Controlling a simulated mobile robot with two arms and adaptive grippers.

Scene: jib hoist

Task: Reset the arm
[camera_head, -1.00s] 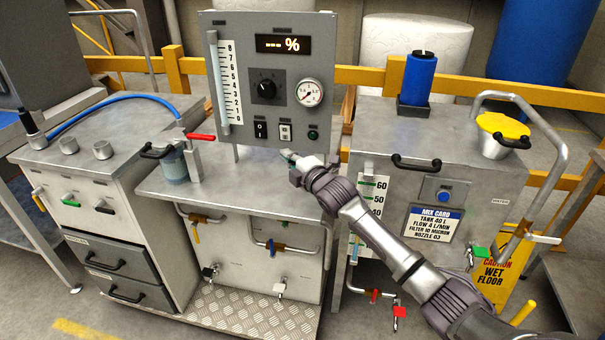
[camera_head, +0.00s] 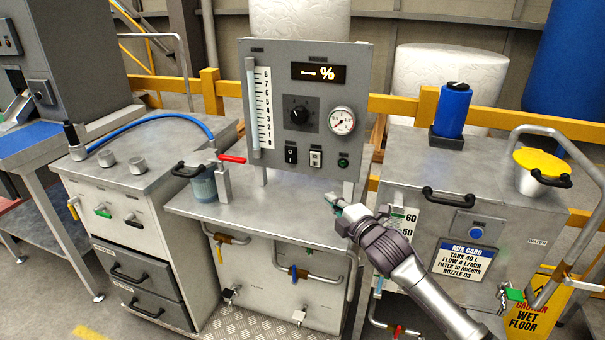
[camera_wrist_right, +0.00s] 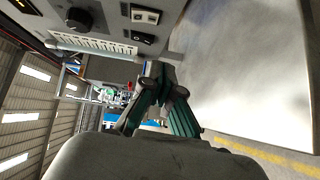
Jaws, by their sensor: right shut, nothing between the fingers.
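My right gripper (camera_head: 334,203) is in front of the lower right part of the grey control panel (camera_head: 270,105), above the edge of the steel bench (camera_head: 275,195). It is shut and empty, and its arm comes in from the bottom right. In the right wrist view the gripper fingers (camera_wrist_right: 158,85) point at the panel's side, with the panel's switches (camera_wrist_right: 145,25) at the top. It seems apart from the panel. My left gripper is not in view.
A steel tank with a blue filter (camera_head: 453,108) and a yellow-lidded filler (camera_head: 540,165) stands at the right. A drawer cabinet (camera_head: 150,270) with a blue hose (camera_head: 165,117) is at the left. A red-handled valve (camera_head: 230,159) and a jar (camera_head: 203,185) sit on the bench.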

